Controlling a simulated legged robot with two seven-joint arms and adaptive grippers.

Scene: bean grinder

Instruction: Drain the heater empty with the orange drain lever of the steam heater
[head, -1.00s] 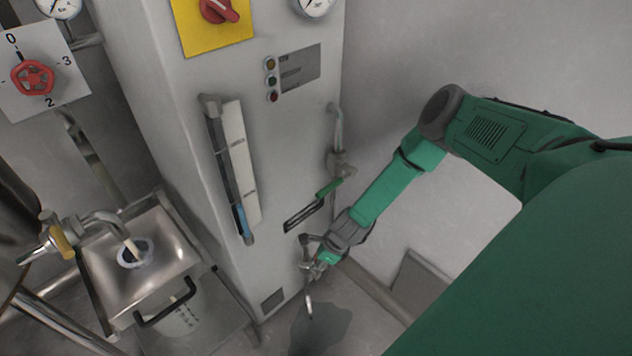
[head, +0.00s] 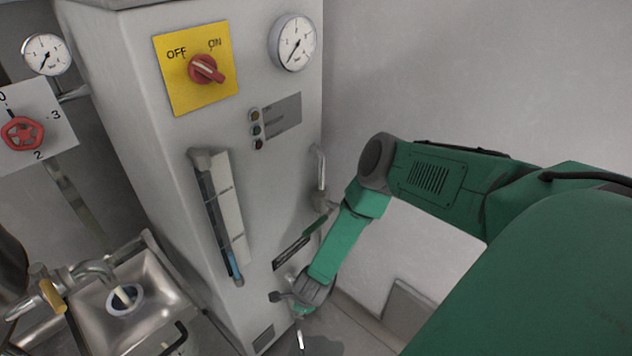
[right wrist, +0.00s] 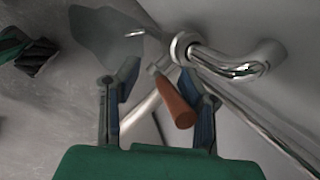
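The steam heater (head: 150,120) is a tall grey cabinet in the head view. Its sight glass (head: 216,215) shows blue near the bottom. The orange drain lever (right wrist: 175,103) shows in the right wrist view, near metal pipework, between my right gripper's two fingers (right wrist: 158,92). The fingers are apart; the right one is close to the lever, and I cannot tell whether it touches. In the head view my right gripper (head: 293,302) is low at the heater's front right edge, and the lever is not distinguishable there. My left gripper is not in view.
A curved metal pipe (right wrist: 235,65) lies close to the gripper's right. A dark wet patch (right wrist: 108,32) is on the floor. A yellow OFF/ON switch (head: 205,70) and gauge (head: 292,43) are above; a sink (head: 135,325) is left.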

